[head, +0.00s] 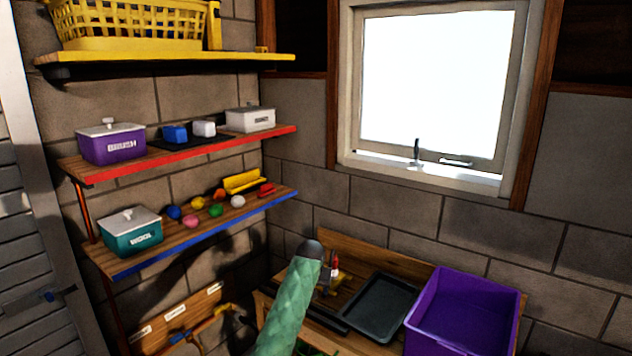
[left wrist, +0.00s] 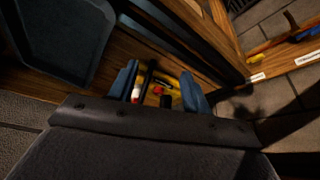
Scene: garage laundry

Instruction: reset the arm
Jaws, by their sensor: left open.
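My left gripper (left wrist: 162,82) shows in the left wrist view with its two blue fingers apart. Small red, yellow and black items (left wrist: 160,90) show between and beyond the fingers over the wooden bench; I cannot tell what they are or whether the fingers touch them. In the head view a green, textured arm link of mine (head: 288,305) rises from the bottom edge in front of the bench. I cannot make out the gripper's fingers clearly there. My right gripper is in neither view.
A wooden bench holds a dark tray (head: 378,308) and a purple bin (head: 468,308) right of the arm. At left, a red-edged shelf (head: 185,157) and a blue-edged shelf (head: 195,248) carry boxes and balls. A yellow basket (head: 130,25) sits above. A window is behind.

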